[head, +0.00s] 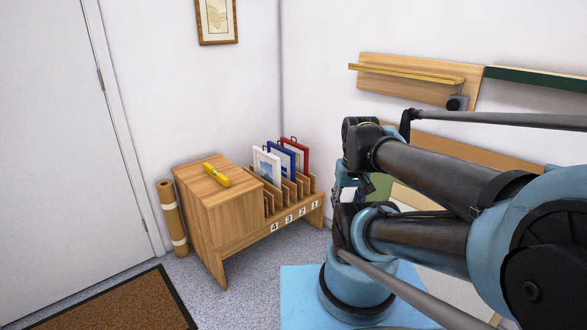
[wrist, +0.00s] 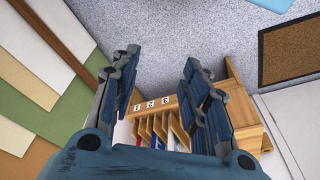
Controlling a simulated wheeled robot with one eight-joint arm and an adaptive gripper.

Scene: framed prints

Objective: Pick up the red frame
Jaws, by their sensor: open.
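The red frame (head: 304,154) stands upright in a wooden slotted rack (head: 258,232) in the head view, behind and right of the blue frame (head: 287,158) and the white frame (head: 266,165). Only its upper part and its top hanger show; the blue frame and the dividers cover the rest. My gripper (wrist: 162,66) is open and empty in the wrist view, its fingers spread wide. The rack's numbered edge (wrist: 157,102) shows between and beyond the fingers. I cannot make out the red frame clearly in the wrist view. My gripper's fingers are not visible in the head view.
A yellow level (head: 216,175) lies on the wooden cabinet top joined to the rack. A rolled brown tube (head: 172,218) leans beside it. A doormat (head: 120,305) lies at front left. Grey floor in front of the rack is clear.

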